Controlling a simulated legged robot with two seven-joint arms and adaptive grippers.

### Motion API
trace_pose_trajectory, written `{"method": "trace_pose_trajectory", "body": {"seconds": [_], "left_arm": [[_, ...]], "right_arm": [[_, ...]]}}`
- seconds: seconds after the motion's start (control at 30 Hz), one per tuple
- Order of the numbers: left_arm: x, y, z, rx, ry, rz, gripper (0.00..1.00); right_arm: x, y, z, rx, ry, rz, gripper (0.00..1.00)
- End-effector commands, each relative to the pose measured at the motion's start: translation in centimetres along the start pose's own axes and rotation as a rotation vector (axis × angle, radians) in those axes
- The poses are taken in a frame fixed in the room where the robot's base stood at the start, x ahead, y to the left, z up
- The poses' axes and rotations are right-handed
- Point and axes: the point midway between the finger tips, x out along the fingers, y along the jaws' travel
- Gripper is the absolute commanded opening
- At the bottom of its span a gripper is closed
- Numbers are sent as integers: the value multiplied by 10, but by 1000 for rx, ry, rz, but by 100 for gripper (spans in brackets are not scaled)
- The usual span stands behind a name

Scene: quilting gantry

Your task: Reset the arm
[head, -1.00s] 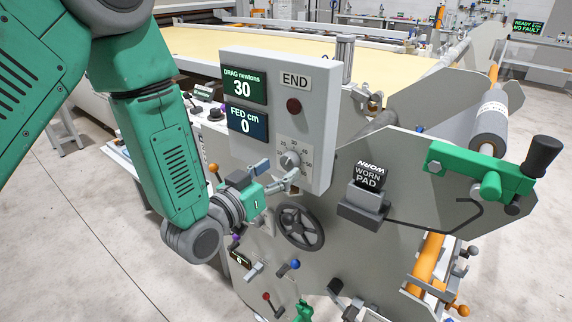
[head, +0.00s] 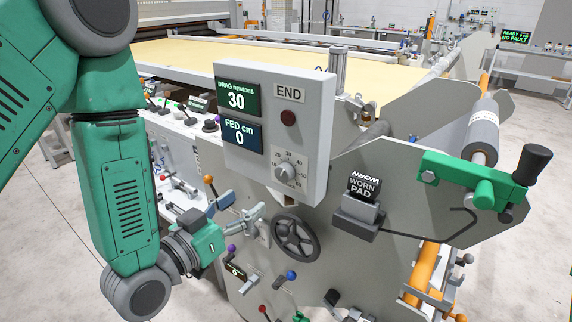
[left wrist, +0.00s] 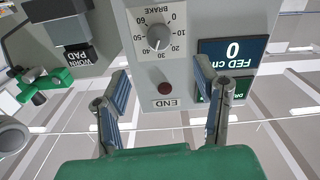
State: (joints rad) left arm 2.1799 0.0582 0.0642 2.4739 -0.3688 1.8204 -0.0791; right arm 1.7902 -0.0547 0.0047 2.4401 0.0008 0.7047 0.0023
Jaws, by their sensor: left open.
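My left gripper (head: 242,208) is open and empty, left of and below the brake knob (head: 285,172) in the head view. Its two spread fingers also show in the left wrist view (left wrist: 170,92), with nothing between them. The grey control panel (head: 203,152) appears upside down in the left wrist view, beyond the fingers, with the brake knob (left wrist: 153,38) and a dark red lamp (left wrist: 165,88). In the head view the panel's displays read DRAG 30 (head: 237,98) and FED 0 (head: 241,136). My right gripper is not in view.
A black handwheel (head: 295,237) sits just right of the left gripper, with several small coloured levers below it. A WORN PAD block (head: 362,190) and a green crank arm (head: 470,180) stand farther right. Open floor (head: 70,270) lies at left.

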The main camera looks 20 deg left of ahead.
Motion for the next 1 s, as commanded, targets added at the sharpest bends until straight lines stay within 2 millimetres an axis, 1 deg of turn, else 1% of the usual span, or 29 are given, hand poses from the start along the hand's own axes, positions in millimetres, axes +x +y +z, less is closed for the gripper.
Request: {"method": "trace_pose_trajectory", "body": {"seconds": [0.07,0.13,0.17,0.27,0.3,0.37,0.4,0.47,0.5,0.57,0.6,0.67,0.7,0.8,0.83,0.9,1.0], "left_arm": [[0,0,3,0,-7,-1,56],[-2,-2,16,0,-40,-7,56],[-3,-3,26,0,-68,-11,56],[-12,-8,78,-3,-210,-36,56],[-19,-11,105,-6,-286,-49,56],[-33,-16,149,-13,-415,-73,56],[-46,-19,178,-18,-506,-91,56],[-67,-23,220,-27,-640,-118,56],[-83,-26,246,-34,-730,-137,56],[-110,-28,283,-47,-866,-166,56],[-130,-29,306,-57,-954,-186,56],[-159,-30,336,-72,-1080,-216,56],[-178,-30,352,-82,-1158,-235,56],[-220,-29,382,-103,-1321,-276,56],[-230,-29,387,-109,-1359,-286,56],[-248,-27,397,-121,-1430,-305,56],[-262,-26,402,-131,-1484,-320,56]], "right_arm": [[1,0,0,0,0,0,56],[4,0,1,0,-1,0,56],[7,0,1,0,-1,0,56],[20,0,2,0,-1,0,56],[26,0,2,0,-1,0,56],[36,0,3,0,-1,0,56],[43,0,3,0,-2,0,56],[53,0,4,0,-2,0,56],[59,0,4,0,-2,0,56],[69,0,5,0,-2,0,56],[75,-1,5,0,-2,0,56],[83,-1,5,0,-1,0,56],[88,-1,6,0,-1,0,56],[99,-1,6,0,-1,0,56],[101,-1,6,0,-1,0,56],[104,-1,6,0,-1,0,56],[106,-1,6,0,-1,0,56]]}}
